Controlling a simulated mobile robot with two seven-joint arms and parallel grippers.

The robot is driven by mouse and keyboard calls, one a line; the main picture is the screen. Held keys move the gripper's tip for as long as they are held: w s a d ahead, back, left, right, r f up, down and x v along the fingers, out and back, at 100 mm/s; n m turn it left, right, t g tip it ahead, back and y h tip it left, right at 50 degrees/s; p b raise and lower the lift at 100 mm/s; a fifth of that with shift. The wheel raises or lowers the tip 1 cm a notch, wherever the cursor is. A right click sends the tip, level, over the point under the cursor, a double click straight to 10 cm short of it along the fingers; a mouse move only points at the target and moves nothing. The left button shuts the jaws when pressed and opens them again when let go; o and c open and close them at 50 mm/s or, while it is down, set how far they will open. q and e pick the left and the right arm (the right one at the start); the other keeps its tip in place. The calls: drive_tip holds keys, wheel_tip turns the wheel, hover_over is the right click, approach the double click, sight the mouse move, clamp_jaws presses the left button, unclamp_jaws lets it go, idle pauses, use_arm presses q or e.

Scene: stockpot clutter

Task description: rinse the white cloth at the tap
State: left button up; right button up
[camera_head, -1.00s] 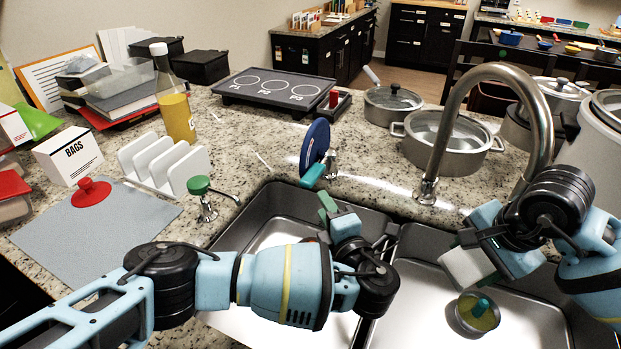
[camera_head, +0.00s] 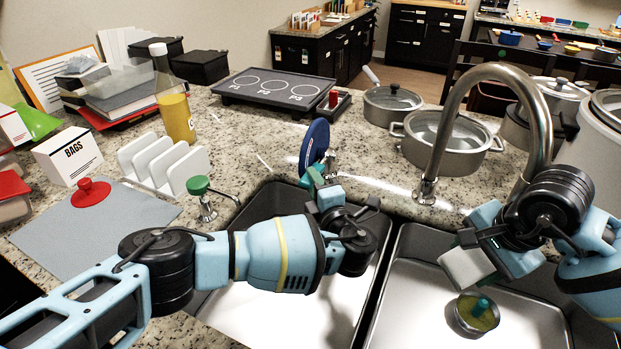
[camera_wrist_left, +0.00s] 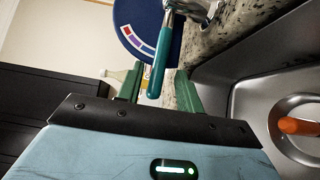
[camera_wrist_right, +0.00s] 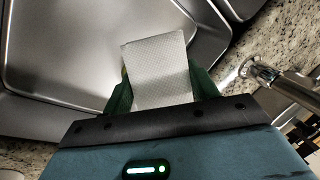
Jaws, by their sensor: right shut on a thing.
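The white cloth (camera_head: 467,267) is a pale block held by my right gripper (camera_head: 482,255) above the right sink basin. It also shows between the green fingers in the right wrist view (camera_wrist_right: 157,70). The steel tap (camera_head: 455,95) arches over the basins, its base behind the sink. A blue disc (camera_head: 314,143) with a coloured strip stands behind the left basin; in the left wrist view a teal lever (camera_wrist_left: 160,55) hangs before it. My left gripper (camera_head: 318,185) is open at the lever. The lever is between or just beyond its fingers (camera_wrist_left: 158,88); contact cannot be told.
The right basin (camera_head: 535,320) holds a small round metal dish (camera_head: 477,313) with a green knob. A round item with an orange part (camera_wrist_left: 300,126) shows in the left wrist view. A green-knobbed fitting (camera_head: 200,190) stands left of the sink; pots (camera_head: 447,140) stand behind it.

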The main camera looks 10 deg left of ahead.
use_arm(q)
drive_tip(key=shift+x, duration=1.3)
drive_tip(key=shift+c, duration=0.2)
clamp_jaws()
